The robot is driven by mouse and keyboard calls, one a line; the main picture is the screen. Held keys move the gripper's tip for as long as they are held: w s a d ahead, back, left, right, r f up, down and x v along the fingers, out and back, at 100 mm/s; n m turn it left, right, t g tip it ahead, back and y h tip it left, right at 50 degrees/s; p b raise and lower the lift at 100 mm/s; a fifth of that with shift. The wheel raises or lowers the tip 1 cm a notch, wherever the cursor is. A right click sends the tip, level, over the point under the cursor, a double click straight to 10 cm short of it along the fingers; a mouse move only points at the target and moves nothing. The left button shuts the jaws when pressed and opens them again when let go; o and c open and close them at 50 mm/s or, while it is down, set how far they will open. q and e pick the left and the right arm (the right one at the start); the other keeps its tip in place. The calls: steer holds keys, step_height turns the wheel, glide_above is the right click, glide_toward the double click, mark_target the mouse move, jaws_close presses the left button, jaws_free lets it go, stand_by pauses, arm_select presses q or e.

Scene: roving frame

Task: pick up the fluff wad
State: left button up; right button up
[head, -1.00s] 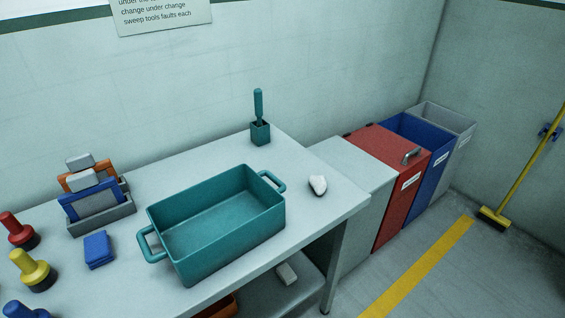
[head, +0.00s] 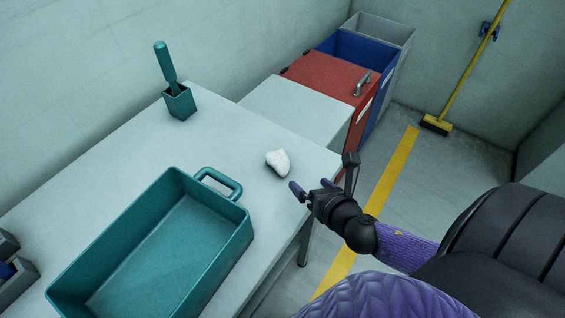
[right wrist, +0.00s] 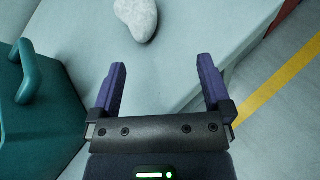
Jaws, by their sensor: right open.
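The fluff wad (head: 278,163) is a small white, speckled lump. It lies on the grey table (head: 140,140) near its right end, beyond the teal bin's handle. It also shows at the top of the right wrist view (right wrist: 137,17), ahead of the fingers and left of centre. My right gripper (head: 322,174) is open and empty, just right of the wad and apart from it, by the table's right edge. In the right wrist view its two purple fingers (right wrist: 162,82) stand wide apart with only tabletop between them. My left gripper is not in view.
A teal bin (head: 240,240) with a handle stands left of the wad. A teal holder (head: 180,103) with a tool stands at the back. Beyond the table are a grey cabinet (head: 290,110), a red bin (head: 325,78) and a blue bin (head: 350,46). Clear tabletop surrounds the wad.

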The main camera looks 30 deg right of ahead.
mark_target(286, 167)
steer(key=n, duration=0.1)
steer(key=w+n+y, duration=0.1)
steer(key=n, duration=0.3)
steer(key=shift+w+a+r+t+y, duration=0.2)
steer(key=shift+w+t+y, duration=0.1)
steer(key=shift+w, duration=0.1)
steer(key=b+x, duration=0.1)
steer(key=x, duration=0.3)
steer(key=b+x, duration=0.1)
steer(key=x, duration=0.3)
steer(key=shift+w+a, duration=0.25)
steer(key=shift+w, duration=0.35)
steer(key=shift+s, duration=0.1)
steer(key=c, duration=1)
